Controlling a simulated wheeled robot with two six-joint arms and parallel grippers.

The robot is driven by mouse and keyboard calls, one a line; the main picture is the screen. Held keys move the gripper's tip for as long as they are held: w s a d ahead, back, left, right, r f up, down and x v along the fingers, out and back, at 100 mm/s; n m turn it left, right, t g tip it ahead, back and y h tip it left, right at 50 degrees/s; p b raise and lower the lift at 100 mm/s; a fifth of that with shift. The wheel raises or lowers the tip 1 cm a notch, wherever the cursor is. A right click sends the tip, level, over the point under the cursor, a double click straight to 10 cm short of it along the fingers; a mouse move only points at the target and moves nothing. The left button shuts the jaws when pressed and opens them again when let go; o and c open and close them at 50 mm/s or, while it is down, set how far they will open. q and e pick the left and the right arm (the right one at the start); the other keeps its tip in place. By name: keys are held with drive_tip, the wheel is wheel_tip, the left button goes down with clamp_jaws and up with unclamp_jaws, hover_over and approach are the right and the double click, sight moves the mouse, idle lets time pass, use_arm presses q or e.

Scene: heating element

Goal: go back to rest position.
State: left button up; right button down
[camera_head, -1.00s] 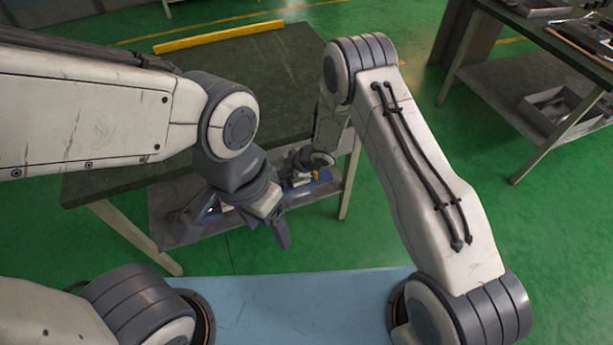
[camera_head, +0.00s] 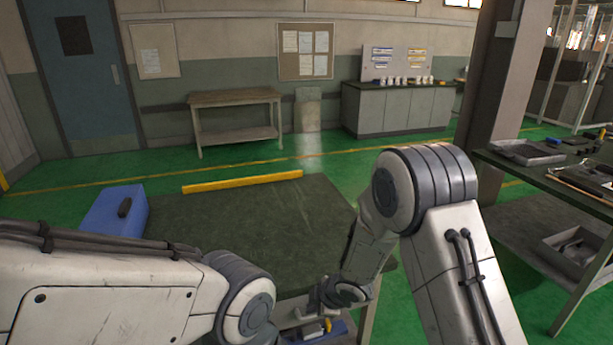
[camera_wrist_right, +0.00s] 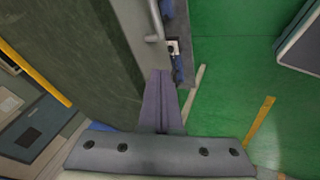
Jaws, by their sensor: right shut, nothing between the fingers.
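My right arm comes in from the lower right in the head view and bends down at its elbow. My right gripper (camera_head: 318,298) is small and partly hidden by its own wrist, near the right front part of the dark green table (camera_head: 255,215). In the right wrist view its two fingers (camera_wrist_right: 161,76) lie together, shut and empty. My left arm crosses the lower left of the head view, in front of the table. Its gripper is below the picture's edge.
A blue box (camera_head: 115,211) stands at the table's left, and a yellow bar (camera_head: 243,182) lies along its far edge. A bench with trays (camera_head: 527,152) stands at the right beside a pillar (camera_head: 493,85). Green floor (camera_head: 405,300) shows between the table and bench.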

drive_tip(key=s+r+m+h, duration=0.2)
drive_tip(key=s+r+m, duration=0.15)
drive_tip(key=r, duration=0.45)
drive_tip(key=s+d+r+m+g, duration=0.1)
drive_tip(key=s+r, duration=0.4)
drive_tip(key=s, duration=0.8)
drive_tip(key=s+d+r+m+g+h, duration=0.1)
drive_tip(key=s+m, duration=0.5)
drive_tip(key=s, duration=0.7)
wheel_tip(320, 180, up, 4)
drive_tip(key=d+g, duration=0.1)
drive_tip(key=g, duration=0.1)
drive_tip(key=shift+s+f+g, duration=0.15)
drive_tip(key=shift+s+g, duration=0.1)
drive_tip(key=shift+g, duration=0.15)
drive_tip(key=shift+d, duration=0.1)
